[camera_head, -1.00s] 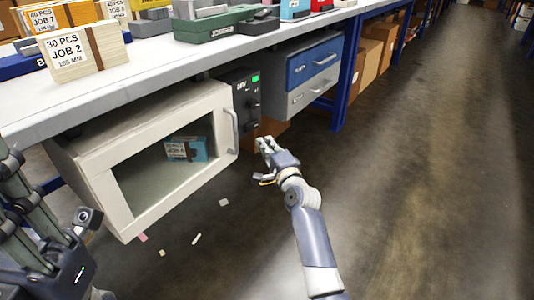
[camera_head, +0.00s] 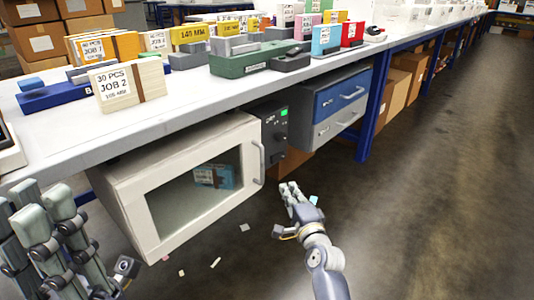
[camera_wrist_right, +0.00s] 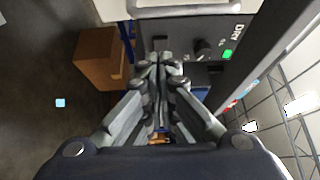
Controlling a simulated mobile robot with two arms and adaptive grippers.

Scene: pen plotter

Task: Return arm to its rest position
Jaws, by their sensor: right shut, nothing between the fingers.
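My right gripper (camera_head: 287,190) is in front of and just right of the white cabinet (camera_head: 188,190), above the dark floor. Its fingers are closed together and empty; in the right wrist view the fingertips (camera_wrist_right: 158,65) meet below the "DRY" control panel (camera_wrist_right: 205,45). The gripper looks apart from the cabinet handle (camera_head: 258,163). The cabinet door appears closed, with a blue box (camera_head: 228,177) behind its window. My left gripper (camera_head: 50,205) is at the lower left edge, partly cut off; its opening cannot be judged.
Small scraps (camera_head: 215,262) lie on the floor. The aisle on the right (camera_head: 450,180) is clear.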

